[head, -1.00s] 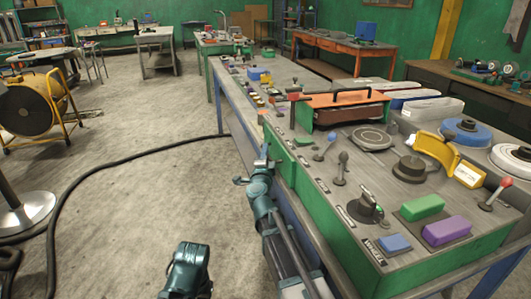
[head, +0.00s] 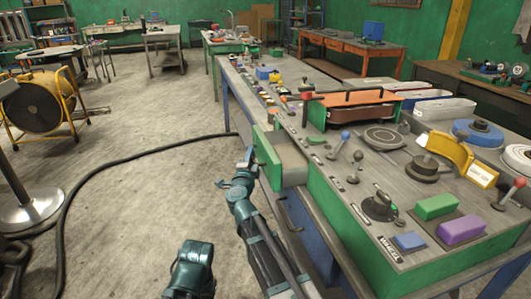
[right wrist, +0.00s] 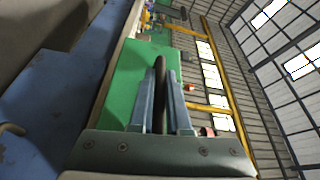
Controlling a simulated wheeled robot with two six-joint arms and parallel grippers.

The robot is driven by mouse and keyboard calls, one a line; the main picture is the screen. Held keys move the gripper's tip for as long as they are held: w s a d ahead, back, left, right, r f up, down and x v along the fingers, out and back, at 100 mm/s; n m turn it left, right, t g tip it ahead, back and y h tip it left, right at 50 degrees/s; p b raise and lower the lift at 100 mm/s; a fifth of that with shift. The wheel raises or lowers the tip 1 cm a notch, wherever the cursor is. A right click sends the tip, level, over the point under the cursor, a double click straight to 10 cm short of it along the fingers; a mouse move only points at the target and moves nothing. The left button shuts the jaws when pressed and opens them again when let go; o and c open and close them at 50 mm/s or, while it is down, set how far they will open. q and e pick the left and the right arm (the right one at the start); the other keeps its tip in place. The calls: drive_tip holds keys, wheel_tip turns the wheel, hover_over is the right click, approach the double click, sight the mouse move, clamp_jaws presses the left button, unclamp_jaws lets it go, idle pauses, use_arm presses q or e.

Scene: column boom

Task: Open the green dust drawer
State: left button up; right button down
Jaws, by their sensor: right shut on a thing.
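The green dust drawer (head: 266,160) sticks out of the left side of the green machine, with its grey inside showing behind the front panel. My right gripper (head: 247,160) is at the outer face of that front. In the right wrist view, the two fingers (right wrist: 161,100) are shut on a dark bar handle (right wrist: 160,92), with the green drawer front (right wrist: 125,88) behind it. In the head view the handle is mostly hidden by the gripper.
The machine top (head: 335,175) carries levers, knobs and an orange cover (head: 355,107). A yellow fan (head: 38,105) stands at the far left. A black cable (head: 130,160) runs across the floor. The floor left of the drawer is otherwise open.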

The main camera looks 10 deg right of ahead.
drive_tip(key=a, duration=0.9)
drive_tip(key=shift+s+a, duration=0.2)
drive_tip(key=shift+a, duration=0.2)
drive_tip(key=c, duration=0.9)
unclamp_jaws()
